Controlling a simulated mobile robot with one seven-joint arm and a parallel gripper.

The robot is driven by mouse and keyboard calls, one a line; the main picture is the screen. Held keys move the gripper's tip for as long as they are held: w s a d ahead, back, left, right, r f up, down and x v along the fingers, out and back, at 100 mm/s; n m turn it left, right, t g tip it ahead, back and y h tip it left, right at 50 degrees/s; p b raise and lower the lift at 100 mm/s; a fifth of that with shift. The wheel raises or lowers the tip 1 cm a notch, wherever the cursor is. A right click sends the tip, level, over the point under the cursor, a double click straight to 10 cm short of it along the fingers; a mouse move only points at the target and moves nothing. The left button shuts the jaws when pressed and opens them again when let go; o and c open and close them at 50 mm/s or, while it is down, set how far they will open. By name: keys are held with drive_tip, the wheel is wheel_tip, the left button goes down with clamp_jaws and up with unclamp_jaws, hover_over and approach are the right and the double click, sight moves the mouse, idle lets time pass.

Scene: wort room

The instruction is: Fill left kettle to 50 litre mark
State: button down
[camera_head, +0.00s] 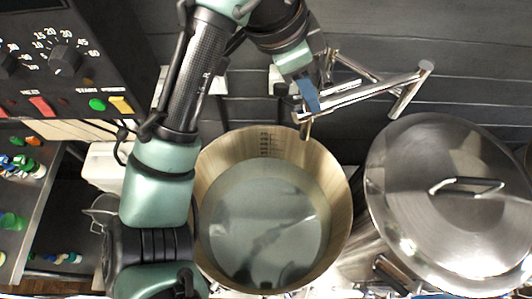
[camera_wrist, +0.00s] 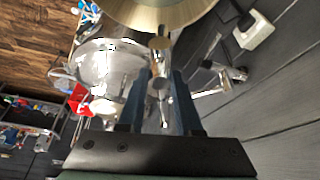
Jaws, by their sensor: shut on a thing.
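The left kettle (camera_head: 340,200) is an open steel pot in the head view, with water (camera_head: 265,220) inside. Dark level marks (camera_head: 265,143) run down its far inner wall; their numbers are too small to read. The water surface lies near the lower end of these marks. A metal tap (camera_head: 365,92) is mounted at the wall above the kettle's far rim. My gripper (camera_head: 307,92) is shut on a metal part of the tap (camera_wrist: 160,83), between its blue fingers in the wrist view (camera_wrist: 163,100). I cannot tell whether water is flowing.
A second kettle with a steel lid (camera_head: 430,170) stands close on the right. A black control panel (camera_head: 65,60) with knobs and coloured buttons hangs at upper left. A shelf with small coloured items (camera_head: 30,180) is at far left.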

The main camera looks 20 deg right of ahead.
drive_tip(key=c, duration=0.5)
unclamp_jaws()
drive_tip(key=b+v, duration=0.3)
drive_tip(key=v, duration=1)
